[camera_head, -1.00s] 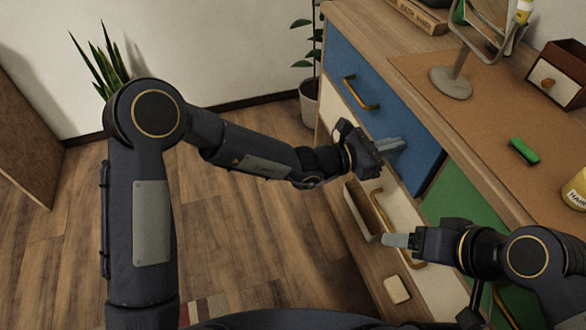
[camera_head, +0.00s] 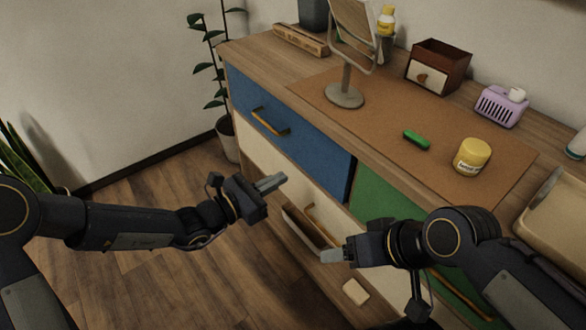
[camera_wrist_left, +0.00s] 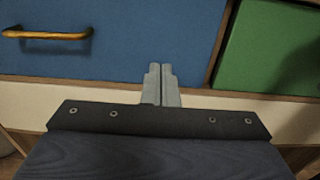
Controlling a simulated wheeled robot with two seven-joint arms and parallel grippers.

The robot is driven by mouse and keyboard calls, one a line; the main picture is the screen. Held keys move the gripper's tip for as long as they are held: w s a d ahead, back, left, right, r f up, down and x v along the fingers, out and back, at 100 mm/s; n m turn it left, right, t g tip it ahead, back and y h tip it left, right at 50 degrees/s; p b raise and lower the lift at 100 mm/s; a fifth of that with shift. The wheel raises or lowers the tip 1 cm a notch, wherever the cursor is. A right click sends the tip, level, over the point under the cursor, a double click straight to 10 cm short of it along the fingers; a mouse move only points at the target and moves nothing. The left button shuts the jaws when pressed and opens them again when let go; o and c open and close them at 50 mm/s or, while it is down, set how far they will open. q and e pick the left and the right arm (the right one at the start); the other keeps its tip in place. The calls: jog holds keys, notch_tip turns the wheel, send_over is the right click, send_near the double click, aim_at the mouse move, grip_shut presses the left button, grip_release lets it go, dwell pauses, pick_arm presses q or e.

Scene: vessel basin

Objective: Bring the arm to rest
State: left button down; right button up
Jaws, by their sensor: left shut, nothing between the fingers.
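My left gripper (camera_head: 272,183) is shut and empty in the head view. It hangs in front of the dresser, near the blue drawer (camera_head: 290,135) and the cream drawer front below it. In the left wrist view its two pale fingers (camera_wrist_left: 162,85) lie side by side, with the blue front (camera_wrist_left: 110,45) and cream strip behind them. My right gripper (camera_head: 333,255) points left, low in front of the dresser. Its fingers overlap in this view, so I cannot tell whether they are apart.
A narrow cream drawer (camera_head: 306,230) stands partly open between the grippers. The green front (camera_head: 385,195) is partly hidden by my right arm. On the dresser are a mirror (camera_head: 345,95), green object (camera_head: 417,140), yellow jar (camera_head: 472,157) and purple basket (camera_head: 500,105).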

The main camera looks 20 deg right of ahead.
pick_arm(q)
jog(key=s+a+r+m+g+y, duration=0.2)
jog(key=s+a+r+m, duration=0.2)
jog(key=s+a+m, duration=0.35)
jog(key=s+a+r+m+g+y, duration=0.2)
jog(key=s+a+r+m, duration=0.1)
jog(key=s+a+m, duration=0.4)
jog(key=s+a+f+m+t+y, duration=0.25)
jog(key=s+a+y, duration=0.2)
jog(key=a, duration=0.55)
jog(key=s+a+f+m+t+y, duration=0.1)
jog(key=s+a+m+t+y, duration=0.25)
jog(key=a, duration=0.55)
notch_tip(320, 180, up, 23)
jog(key=g+y+p, duration=0.1)
jog(key=g+p, duration=0.1)
jog(key=p, duration=2.1)
jog(key=shift+s+a, duration=0.35)
jog(key=shift+n, duration=0.25)
